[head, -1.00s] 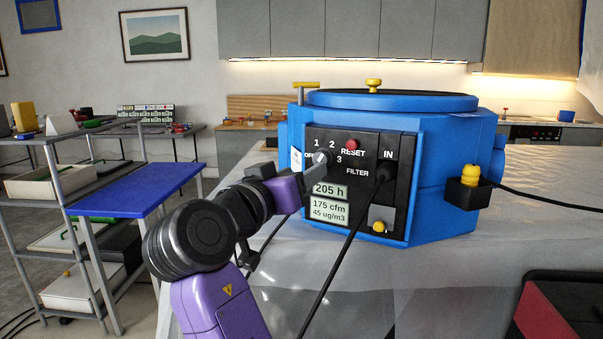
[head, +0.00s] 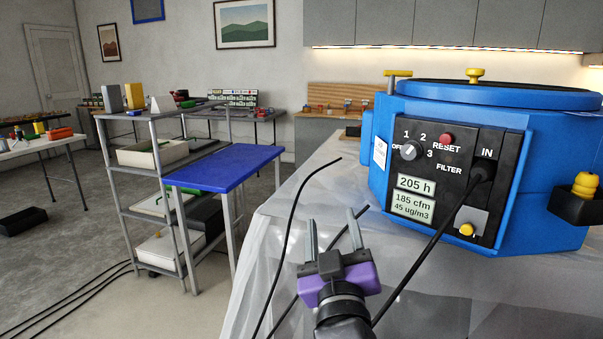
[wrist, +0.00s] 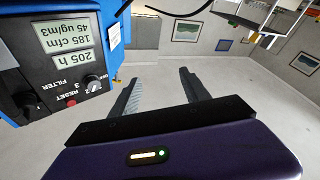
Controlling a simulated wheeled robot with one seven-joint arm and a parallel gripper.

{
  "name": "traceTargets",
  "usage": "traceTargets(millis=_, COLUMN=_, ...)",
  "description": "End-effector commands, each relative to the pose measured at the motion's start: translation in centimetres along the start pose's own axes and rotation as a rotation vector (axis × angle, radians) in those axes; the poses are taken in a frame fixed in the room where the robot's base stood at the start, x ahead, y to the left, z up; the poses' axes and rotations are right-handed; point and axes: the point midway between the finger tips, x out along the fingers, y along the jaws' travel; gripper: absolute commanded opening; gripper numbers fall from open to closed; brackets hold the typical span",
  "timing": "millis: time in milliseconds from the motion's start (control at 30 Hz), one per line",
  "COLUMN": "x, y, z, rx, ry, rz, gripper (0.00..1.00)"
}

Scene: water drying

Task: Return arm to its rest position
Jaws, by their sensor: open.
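My gripper (head: 333,232) is in the lower middle of the head view, with two grey fingers spread apart and nothing between them. It is left of the blue machine (head: 560,135) and apart from it. In the wrist view my gripper (wrist: 158,90) also shows open and empty. The machine's black panel has a selector knob (head: 408,151), a red reset button (head: 446,140) and displays reading 205 h, 185 cfm and 45 ug/m3. The panel appears upside down at the upper left of the wrist view, where the knob (wrist: 93,82) stands clear of the fingers.
The machine stands on a sheet-covered table (head: 300,200). A black cable (head: 420,260) runs from the IN port past my arm, and another loose cable (head: 287,240) lies to its left. A blue-topped bench (head: 225,168) and a grey shelf rack (head: 160,190) stand left.

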Motion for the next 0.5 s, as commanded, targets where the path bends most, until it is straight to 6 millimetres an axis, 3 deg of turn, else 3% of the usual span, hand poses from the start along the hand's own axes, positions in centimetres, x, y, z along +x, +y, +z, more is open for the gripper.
traceTargets(millis=33, x=-1.9, y=-0.4, z=1.9, rx=0.009, ry=0.001, rz=-0.031, gripper=0.54)
traceTargets(millis=200, x=-7.8, y=-1.0, z=5.9, rx=0.056, ry=0.02, rz=-0.111, gripper=0.54)
traceTargets(millis=500, x=-19.0, y=0.4, z=10.8, rx=0.16, ry=0.007, rz=-0.182, gripper=0.54)
